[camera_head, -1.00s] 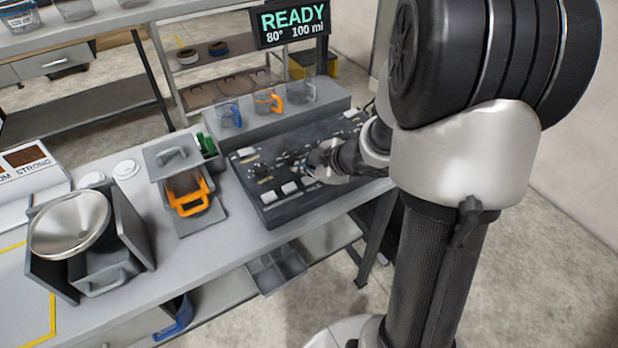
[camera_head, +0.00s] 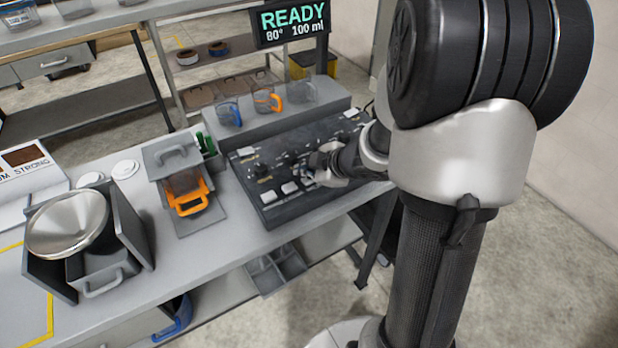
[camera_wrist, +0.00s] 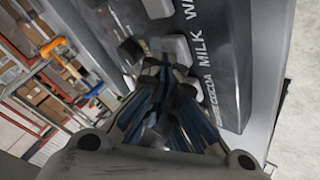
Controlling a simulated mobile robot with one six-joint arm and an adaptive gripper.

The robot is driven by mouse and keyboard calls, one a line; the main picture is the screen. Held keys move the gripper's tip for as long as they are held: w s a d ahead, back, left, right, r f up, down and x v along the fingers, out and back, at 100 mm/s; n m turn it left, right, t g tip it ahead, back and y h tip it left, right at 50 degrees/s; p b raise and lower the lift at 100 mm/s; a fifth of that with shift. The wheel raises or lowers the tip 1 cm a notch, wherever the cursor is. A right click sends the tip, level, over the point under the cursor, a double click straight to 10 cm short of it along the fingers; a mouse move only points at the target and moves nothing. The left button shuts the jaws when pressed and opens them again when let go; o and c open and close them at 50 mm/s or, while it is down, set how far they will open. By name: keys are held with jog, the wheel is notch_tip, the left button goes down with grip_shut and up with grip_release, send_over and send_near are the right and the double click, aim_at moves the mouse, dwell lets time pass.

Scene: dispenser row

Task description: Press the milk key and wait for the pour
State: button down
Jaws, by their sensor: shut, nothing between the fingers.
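The dark control panel (camera_head: 262,208) lies on the bench with rows of pale keys and knobs. In the wrist view, the milk key (camera_wrist: 178,48) is a pale block beside the printed word MILK. My gripper (camera_wrist: 165,68) is shut and empty, its fingertips close to the lower end of that key; I cannot tell whether they touch it. In the head view my gripper (camera_head: 310,174) is low over the front keys. The display (camera_head: 292,22) reads READY, 80°, 100 ml.
An orange-handled jug (camera_head: 186,192) stands in a grey bay left of the panel. Several handled cups, including a blue one (camera_head: 229,114), stand on the ledge behind it. A metal bowl (camera_head: 67,222) sits in a holder at left.

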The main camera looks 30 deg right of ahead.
aim_at(307, 180)
jog(key=shift+f, duration=0.25)
dwell(0.4)
jog(key=shift+r+p, duration=0.95)
notch_tip(307, 180, up, 5)
jog(key=p, duration=0.5)
